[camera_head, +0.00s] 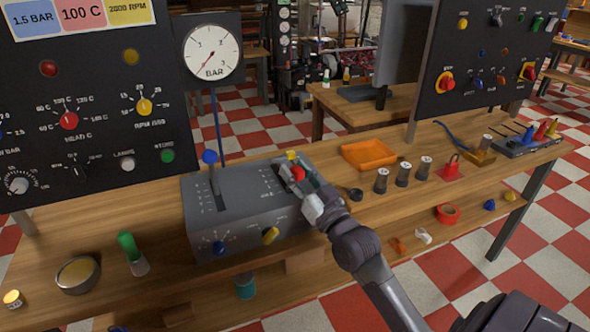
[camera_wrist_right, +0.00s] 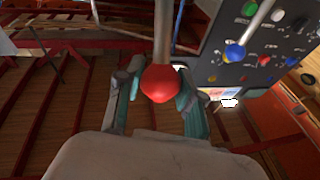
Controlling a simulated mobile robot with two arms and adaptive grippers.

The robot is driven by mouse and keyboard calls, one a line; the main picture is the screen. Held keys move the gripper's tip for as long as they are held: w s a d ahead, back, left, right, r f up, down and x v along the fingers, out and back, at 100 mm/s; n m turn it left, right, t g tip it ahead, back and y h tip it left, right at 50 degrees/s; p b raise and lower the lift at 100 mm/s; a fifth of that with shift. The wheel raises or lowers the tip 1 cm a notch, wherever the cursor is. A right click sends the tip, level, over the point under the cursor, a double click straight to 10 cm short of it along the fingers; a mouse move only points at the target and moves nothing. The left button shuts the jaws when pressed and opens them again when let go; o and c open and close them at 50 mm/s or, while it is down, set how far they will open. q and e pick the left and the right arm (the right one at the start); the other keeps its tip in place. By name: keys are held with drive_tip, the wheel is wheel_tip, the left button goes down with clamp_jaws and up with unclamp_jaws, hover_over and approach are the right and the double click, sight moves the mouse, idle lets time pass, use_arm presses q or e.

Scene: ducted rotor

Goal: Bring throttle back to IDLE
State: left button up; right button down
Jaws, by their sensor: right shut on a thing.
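A grey control box (camera_head: 235,232) stands on the wooden bench with two slotted levers on top. The right lever has a red knob (camera_head: 298,173); my right gripper (camera_head: 297,178) is shut on it, partly covering the lever's slot. In the right wrist view the red knob (camera_wrist_right: 160,84) sits between the fingers, with its metal rod running up out of frame. The left lever has a blue knob (camera_head: 209,157) and stands free; that blue knob also shows in the right wrist view (camera_wrist_right: 235,52). The scale markings are too small to read. My left gripper is not in view.
A tall dark panel (camera_head: 95,110) with dials and a pressure gauge (camera_head: 212,51) rise behind the box. To the right are an orange tray (camera_head: 368,154), several metal cylinders and a red padlock (camera_head: 451,168). A green-handled tool (camera_head: 130,248) and a round tin (camera_head: 77,274) lie left.

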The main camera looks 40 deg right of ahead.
drive_tip(key=shift+f, duration=0.3)
drive_tip(key=c, duration=1)
unclamp_jaws()
drive_tip(key=shift+o, duration=1.4)
drive_tip(key=shift+s+r, duration=0.2)
drive_tip(key=v, duration=1.2)
